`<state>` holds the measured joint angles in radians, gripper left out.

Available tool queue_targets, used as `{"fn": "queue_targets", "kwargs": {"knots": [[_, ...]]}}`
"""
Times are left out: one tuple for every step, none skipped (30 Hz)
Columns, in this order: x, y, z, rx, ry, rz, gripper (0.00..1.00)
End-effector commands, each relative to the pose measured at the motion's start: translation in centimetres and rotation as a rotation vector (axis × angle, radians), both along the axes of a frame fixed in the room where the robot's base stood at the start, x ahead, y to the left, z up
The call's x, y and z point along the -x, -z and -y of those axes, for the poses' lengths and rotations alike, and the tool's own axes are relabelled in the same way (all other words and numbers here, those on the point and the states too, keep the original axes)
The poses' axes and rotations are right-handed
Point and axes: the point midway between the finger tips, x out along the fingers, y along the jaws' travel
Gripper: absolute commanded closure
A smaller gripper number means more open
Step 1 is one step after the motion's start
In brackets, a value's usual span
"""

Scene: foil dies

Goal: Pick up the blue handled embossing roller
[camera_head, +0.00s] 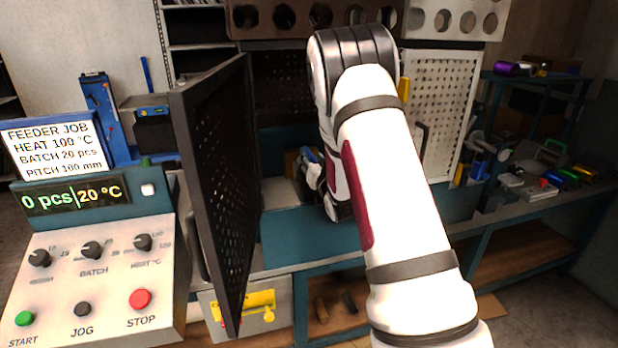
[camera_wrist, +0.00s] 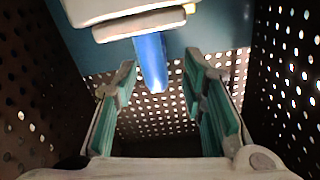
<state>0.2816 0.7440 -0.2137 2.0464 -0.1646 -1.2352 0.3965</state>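A blue handle (camera_wrist: 151,62) shows in the wrist view. It hangs down from a pale, light-coloured body (camera_wrist: 130,20) at the top edge, and I cannot see a roller drum clearly. My gripper (camera_wrist: 163,82) is open, with teal pads on both fingers. The handle's lower end shows between and just beyond the fingertips, and the pads do not appear to touch it. In the head view my arm reaches into the open cabinet and hides most of what is in front of it. The gripper is largely hidden there.
A dark perforated door (camera_head: 213,185) stands open left of my arm, and a pale perforated door (camera_head: 442,105) stands open to the right. Perforated panels (camera_wrist: 290,75) flank my gripper closely. A control box (camera_head: 95,255) stands at front left. A cluttered bench (camera_head: 545,190) is at right.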

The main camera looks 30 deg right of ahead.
Motion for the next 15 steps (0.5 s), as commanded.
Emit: {"fn": "queue_targets", "kwargs": {"knots": [[-0.7,0.1,0.2,0.001,-0.002,0.000,0.62],[-1.2,0.1,0.4,0.001,-0.002,0.000,0.62],[-1.7,0.1,0.6,0.000,-0.002,0.001,0.62],[-2.1,0.1,0.7,0.000,-0.002,0.001,0.62],[-2.5,0.2,0.8,0.000,-0.002,0.000,0.62],[-3.0,0.2,1.0,0.000,-0.002,0.000,0.62],[-3.3,0.1,1.1,0.000,-0.002,0.001,0.62],[-3.6,0.1,1.1,0.000,-0.002,0.001,0.62],[-3.8,0.2,1.2,0.000,-0.001,0.000,0.62],[-3.9,0.2,1.3,0.000,-0.001,0.000,0.62],[-4.0,0.2,1.3,0.000,-0.001,0.000,0.62],[-4.1,0.2,1.3,0.000,-0.001,0.000,0.62],[-4.1,0.2,1.3,0.000,0.000,0.000,0.62],[-4.1,0.2,1.3,0.000,0.000,0.000,0.62],[-4.1,0.2,1.3,0.000,0.000,0.000,0.62]]}}
